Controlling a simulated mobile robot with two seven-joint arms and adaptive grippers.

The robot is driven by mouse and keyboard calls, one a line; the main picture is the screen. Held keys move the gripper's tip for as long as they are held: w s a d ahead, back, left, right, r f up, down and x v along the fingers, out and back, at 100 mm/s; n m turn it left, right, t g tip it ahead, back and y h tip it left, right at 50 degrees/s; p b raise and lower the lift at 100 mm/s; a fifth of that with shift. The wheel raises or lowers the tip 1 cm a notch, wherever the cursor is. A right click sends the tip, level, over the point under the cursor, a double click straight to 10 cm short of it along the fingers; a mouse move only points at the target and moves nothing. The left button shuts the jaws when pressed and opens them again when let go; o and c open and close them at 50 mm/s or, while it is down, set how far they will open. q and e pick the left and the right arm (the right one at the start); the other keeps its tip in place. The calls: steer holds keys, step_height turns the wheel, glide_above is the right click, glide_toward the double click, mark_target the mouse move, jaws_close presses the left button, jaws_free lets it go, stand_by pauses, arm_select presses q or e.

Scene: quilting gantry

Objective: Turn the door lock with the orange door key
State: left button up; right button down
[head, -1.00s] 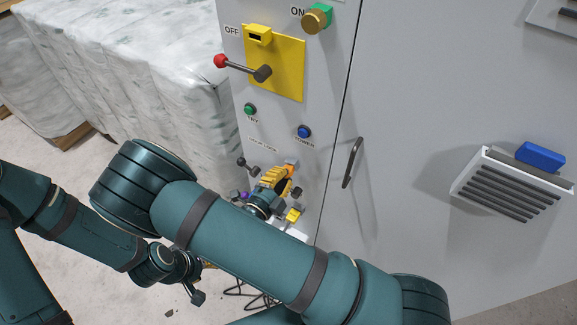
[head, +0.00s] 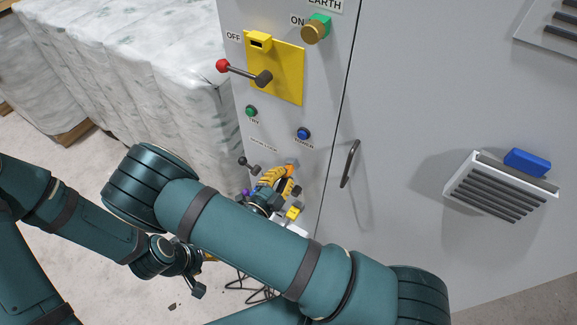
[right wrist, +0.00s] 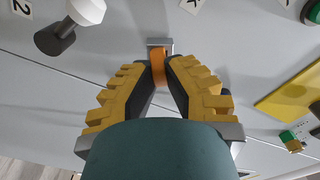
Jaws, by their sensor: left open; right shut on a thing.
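The orange door key (right wrist: 158,68) is between the yellow-and-black fingertips of my right gripper (right wrist: 160,82), which is shut on it. The key's far end meets the small grey door lock (right wrist: 157,43) on the cabinet front; how deep it sits is hidden. In the head view my right gripper (head: 283,176) is at the lower cabinet panel, partly behind my right arm, with a bit of orange at its tips. My left gripper (head: 193,284) is open and empty, low over the floor at the lower left, away from the cabinet.
The grey cabinet has a yellow switch plate (head: 283,80) with a red-knobbed lever (head: 223,66), a green button (head: 251,111), a blue button (head: 303,134) and a dark door handle (head: 350,163). A white-wrapped stack (head: 140,75) stands left. Dark cables (head: 250,290) lie on the floor.

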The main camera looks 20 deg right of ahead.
steer(key=shift+n+p, duration=0.3)
steer(key=shift+n, duration=0.3)
steer(key=shift+n+p, duration=1.25)
steer(key=shift+n, duration=0.65)
